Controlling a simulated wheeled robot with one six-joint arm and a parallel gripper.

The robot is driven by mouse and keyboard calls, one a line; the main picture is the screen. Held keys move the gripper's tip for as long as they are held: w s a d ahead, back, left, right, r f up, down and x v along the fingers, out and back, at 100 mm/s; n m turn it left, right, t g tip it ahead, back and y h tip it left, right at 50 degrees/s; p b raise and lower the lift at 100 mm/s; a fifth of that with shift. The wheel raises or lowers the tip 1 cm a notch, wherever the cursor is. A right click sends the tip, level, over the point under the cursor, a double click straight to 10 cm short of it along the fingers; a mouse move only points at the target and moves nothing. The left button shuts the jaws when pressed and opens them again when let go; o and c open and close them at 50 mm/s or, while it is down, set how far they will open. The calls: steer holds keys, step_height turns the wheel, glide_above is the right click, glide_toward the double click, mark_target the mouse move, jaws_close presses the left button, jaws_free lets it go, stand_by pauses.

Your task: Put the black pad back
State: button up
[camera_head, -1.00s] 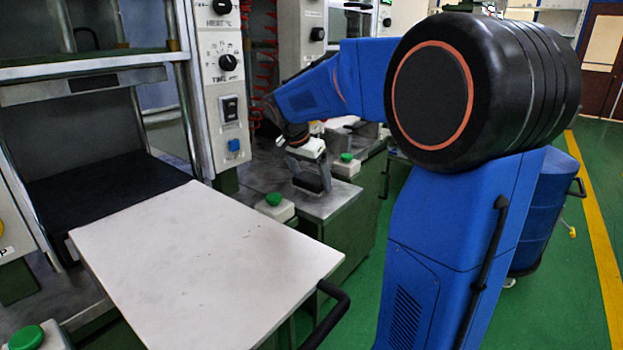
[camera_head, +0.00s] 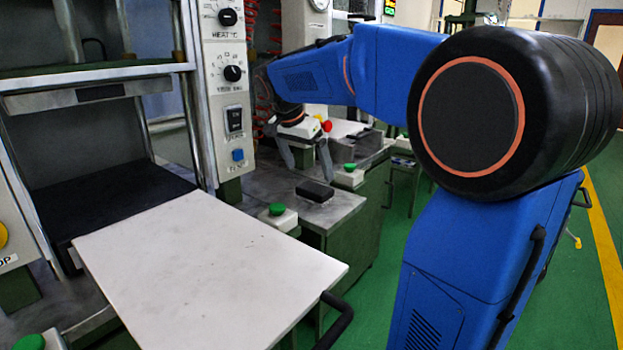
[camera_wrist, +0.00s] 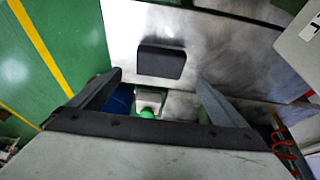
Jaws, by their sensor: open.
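The black pad (camera_head: 315,191) lies flat on the grey metal bench top (camera_head: 338,208), to the right of the white board. In the wrist view the black pad (camera_wrist: 161,62) shows between and beyond my fingers, with bare metal around it. My gripper (camera_head: 307,166) is open and empty, above and just behind the pad in the head view. Its two fingers are spread wide in the wrist view (camera_wrist: 157,80) and are apart from the pad.
A large white board (camera_head: 215,265) with a black handle (camera_head: 335,320) sticks out from the press at the left. Green buttons on white boxes (camera_head: 277,210) (camera_head: 350,168) stand near the bench edge. The press control panel (camera_head: 222,95) rises behind.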

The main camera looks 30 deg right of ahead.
steer(key=shift+v, duration=1.5)
